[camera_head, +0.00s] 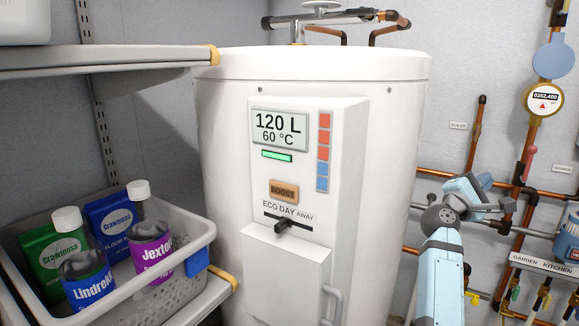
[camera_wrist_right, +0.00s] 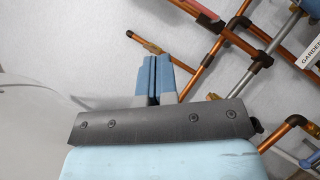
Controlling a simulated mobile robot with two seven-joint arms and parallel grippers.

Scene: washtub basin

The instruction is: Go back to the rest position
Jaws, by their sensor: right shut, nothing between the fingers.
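My right gripper (camera_head: 466,188) is in front of the copper pipes, to the right of the white water tank (camera_head: 225,130). It also shows in the right wrist view (camera_wrist_right: 157,60), where its two blue fingers are together with nothing between them. It is apart from the tank. My left gripper is in neither view.
The tank has a control panel with a display (camera_head: 280,131), a BOOST button (camera_head: 284,191) and a black selector (camera_head: 283,225). A basket (camera_head: 190,265) of bottles and boxes stands at the left under a grey shelf (camera_head: 110,62). Copper pipes (camera_head: 476,140) and a gauge (camera_head: 543,99) line the right wall.

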